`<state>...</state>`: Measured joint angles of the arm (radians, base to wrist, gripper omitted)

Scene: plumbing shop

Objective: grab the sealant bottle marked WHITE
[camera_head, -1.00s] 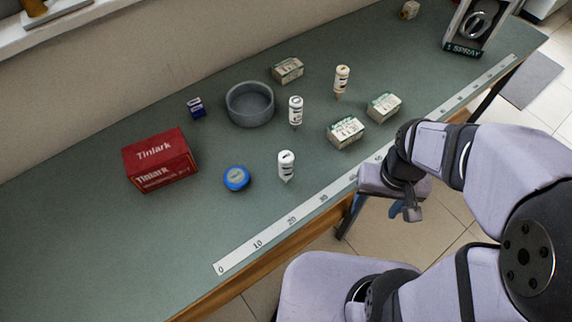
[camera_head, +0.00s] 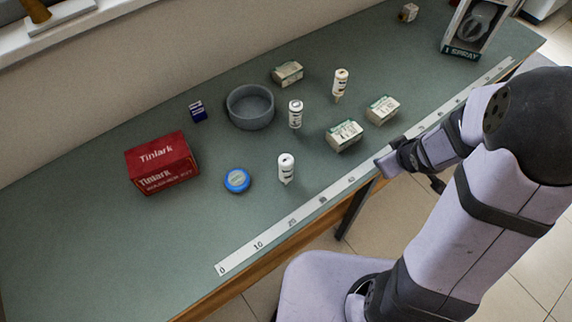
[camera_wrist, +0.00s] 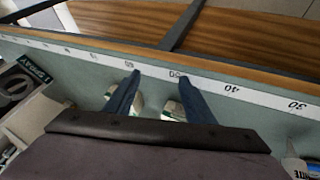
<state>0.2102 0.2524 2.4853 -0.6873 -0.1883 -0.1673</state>
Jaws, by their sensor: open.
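Three small sealant bottles stand on the green bench in the head view: a near white one (camera_head: 286,169), a middle white one (camera_head: 295,114) and a far one with a yellowish tint (camera_head: 340,85). Their label words are too small to read, so I cannot tell which is marked WHITE. My gripper (camera_wrist: 158,92) shows two blue fingers, apart and empty, in the wrist view. In the head view, my wrist is at the bench's front edge, right of the near bottle; its fingers are hidden. Part of a white bottle (camera_wrist: 295,167) shows at the wrist view's lower right.
Small cartons (camera_head: 344,135) (camera_head: 382,109) (camera_head: 288,73) stand around the bottles. A grey bowl (camera_head: 250,121), blue round tin (camera_head: 237,180), small blue box (camera_head: 197,111) and red Tinlark box (camera_head: 162,163) are to the left. A ruler strip (camera_head: 290,223) runs along the front edge.

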